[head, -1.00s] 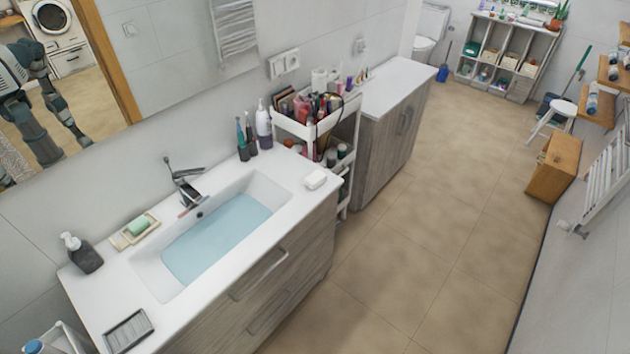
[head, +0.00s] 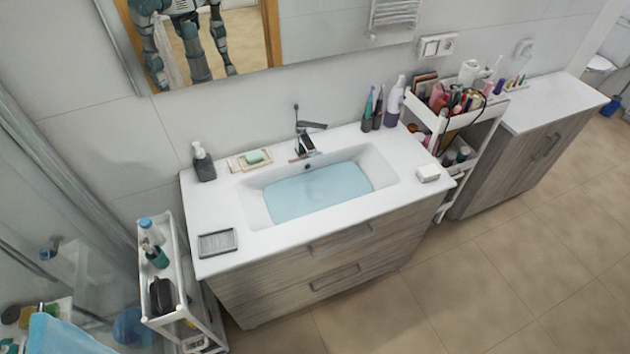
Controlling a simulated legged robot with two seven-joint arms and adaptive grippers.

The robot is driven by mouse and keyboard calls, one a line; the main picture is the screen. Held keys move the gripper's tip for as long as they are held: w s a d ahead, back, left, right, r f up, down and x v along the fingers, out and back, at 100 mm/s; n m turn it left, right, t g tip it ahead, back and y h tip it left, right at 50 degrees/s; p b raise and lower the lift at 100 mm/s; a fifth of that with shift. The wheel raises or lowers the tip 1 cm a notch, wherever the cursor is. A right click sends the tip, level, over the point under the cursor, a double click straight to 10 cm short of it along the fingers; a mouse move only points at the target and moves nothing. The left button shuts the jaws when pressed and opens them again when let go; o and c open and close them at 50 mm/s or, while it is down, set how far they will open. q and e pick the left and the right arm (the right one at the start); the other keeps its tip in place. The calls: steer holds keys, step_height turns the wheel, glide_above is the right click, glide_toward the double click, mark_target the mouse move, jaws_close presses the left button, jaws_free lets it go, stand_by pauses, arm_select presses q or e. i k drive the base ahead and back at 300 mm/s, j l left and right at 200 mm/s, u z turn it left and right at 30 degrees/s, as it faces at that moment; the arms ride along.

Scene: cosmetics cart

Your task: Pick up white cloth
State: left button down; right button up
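A small white block-like item (head: 428,173) lies on the right front corner of the white sink counter (head: 215,250). It may be the white cloth folded up, but it is too small to tell for sure. No other white cloth stands out in view. Neither of my grippers shows directly in the head view. The mirror (head: 330,30) reflects part of my body, without a clear sight of the grippers' state.
The basin holds bluish water (head: 318,193). A soap dispenser (head: 203,162), green soap (head: 254,157) and a grey tray (head: 218,243) are on the counter. A left cart (head: 168,318) and a crowded cosmetics cart (head: 425,118) flank it. Floor is free at lower right.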

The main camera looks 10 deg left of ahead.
mark_target(430, 172)
steer(key=u, duration=0.3)
steer(key=i+l+u, duration=0.25)
steer(key=u, duration=0.2)
steer(key=i+l+u, duration=0.15)
steer(key=l+u, duration=0.3)
steer(key=l, duration=0.1)
